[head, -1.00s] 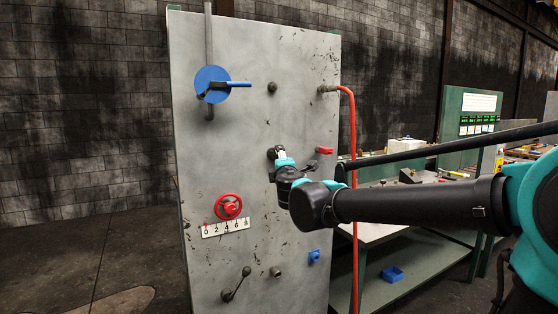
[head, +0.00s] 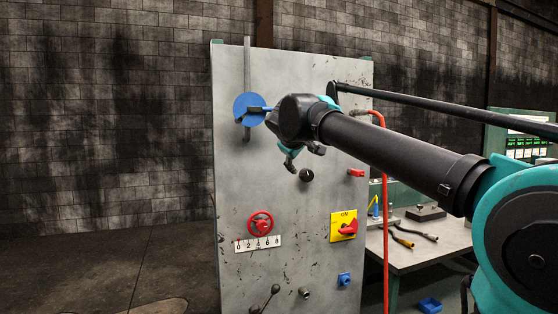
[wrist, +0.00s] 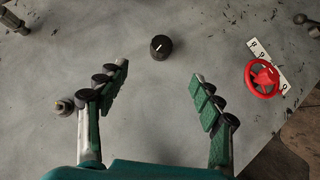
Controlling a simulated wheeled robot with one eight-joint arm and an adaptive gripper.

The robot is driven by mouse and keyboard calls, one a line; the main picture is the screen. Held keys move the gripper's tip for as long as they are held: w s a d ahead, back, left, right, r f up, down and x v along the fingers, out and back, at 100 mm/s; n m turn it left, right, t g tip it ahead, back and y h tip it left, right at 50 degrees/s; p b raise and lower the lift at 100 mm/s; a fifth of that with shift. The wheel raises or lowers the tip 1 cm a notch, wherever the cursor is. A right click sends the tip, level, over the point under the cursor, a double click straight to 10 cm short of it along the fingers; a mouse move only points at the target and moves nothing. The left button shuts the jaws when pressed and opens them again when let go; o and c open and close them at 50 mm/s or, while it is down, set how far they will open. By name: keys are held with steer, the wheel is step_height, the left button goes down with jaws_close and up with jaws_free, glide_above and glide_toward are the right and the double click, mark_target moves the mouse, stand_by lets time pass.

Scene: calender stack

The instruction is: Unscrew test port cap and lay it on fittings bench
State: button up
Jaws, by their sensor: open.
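My gripper (head: 304,160) is in front of the upper middle of the grey panel (head: 235,200); in the wrist view my gripper (wrist: 160,72) is open, with nothing between its fingers. A small round metal fitting (wrist: 64,105) stands out from the panel just left of the left finger. It may be the test port cap, but I cannot tell for sure; my arm hides that spot in the head view. A black knob with a white mark (wrist: 160,47) sits beyond the fingertips and also shows in the head view (head: 306,175). The bench (head: 452,232) stands right of the panel.
The panel also carries a blue disc with a lever (head: 250,108), a red handwheel (head: 261,224), a yellow switch plate (head: 343,226) and a metal stub (head: 304,292). A red hose (head: 386,220) hangs along its right edge. Tools (head: 401,238) lie on the bench.

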mark_target(307, 176)
steer(key=x, duration=1.7)
steer(key=shift+a+f, duration=0.1)
steer(key=shift+f, duration=0.05)
steer(key=shift+c, duration=0.2)
steer(key=c, duration=1.2)
steer(key=shift+n+t+h, duration=0.4)
steer(key=shift+h, duration=0.3)
steer(key=shift+c, duration=0.2)
steer(key=shift+n+t+h, duration=0.5)
steer(key=shift+n+t, duration=0.1)
